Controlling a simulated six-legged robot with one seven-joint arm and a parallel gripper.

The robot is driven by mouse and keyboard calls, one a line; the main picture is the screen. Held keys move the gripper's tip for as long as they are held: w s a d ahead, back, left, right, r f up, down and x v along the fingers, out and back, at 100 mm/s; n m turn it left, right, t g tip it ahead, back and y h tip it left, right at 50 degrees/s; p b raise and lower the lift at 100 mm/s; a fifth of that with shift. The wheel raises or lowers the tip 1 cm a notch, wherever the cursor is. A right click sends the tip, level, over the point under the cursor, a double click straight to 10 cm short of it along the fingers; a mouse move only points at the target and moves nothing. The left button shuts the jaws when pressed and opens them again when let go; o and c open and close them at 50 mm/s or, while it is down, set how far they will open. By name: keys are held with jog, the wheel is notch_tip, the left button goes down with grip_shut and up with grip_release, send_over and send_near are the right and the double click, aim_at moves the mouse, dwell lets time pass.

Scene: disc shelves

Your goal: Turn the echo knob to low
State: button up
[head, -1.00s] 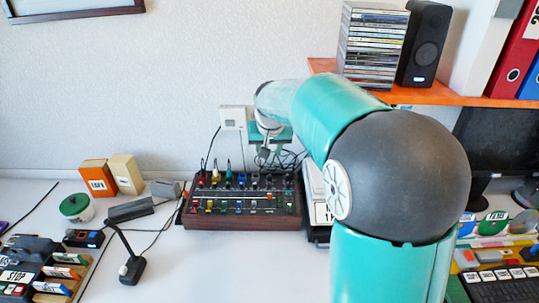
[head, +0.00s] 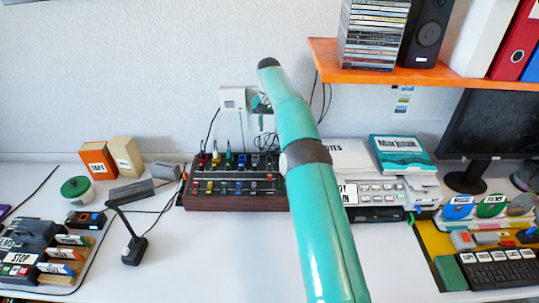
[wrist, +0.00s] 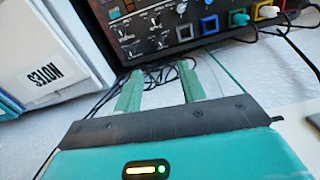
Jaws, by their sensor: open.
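The dark mixer (head: 235,203) with a wood-toned front sits against the wall in the head view, with rows of coloured knobs and sliders on top. In the wrist view its panel (wrist: 145,35) fills the top, with a blue knob (wrist: 209,23), a green knob (wrist: 238,18) and a yellow knob (wrist: 266,13). The labels are too small to read, so I cannot tell which knob is echo. My gripper (wrist: 160,88) is open and empty, its two green fingers apart and pointing toward the panel. In the head view the gripper is partly hidden by my arm, above the mixer's back.
Loose black cables (wrist: 165,75) lie beyond my fingers. A white NOTES box (wrist: 60,60) stands left of the panel in the wrist view. In the head view, a printer-like device (head: 385,190) stands right of the mixer, below an orange shelf (head: 440,78).

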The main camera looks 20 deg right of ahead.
aim_at(269, 157)
notch_tip(269, 157, down, 14)
jog(key=shift+d, duration=0.1)
dwell(0.5)
grip_shut()
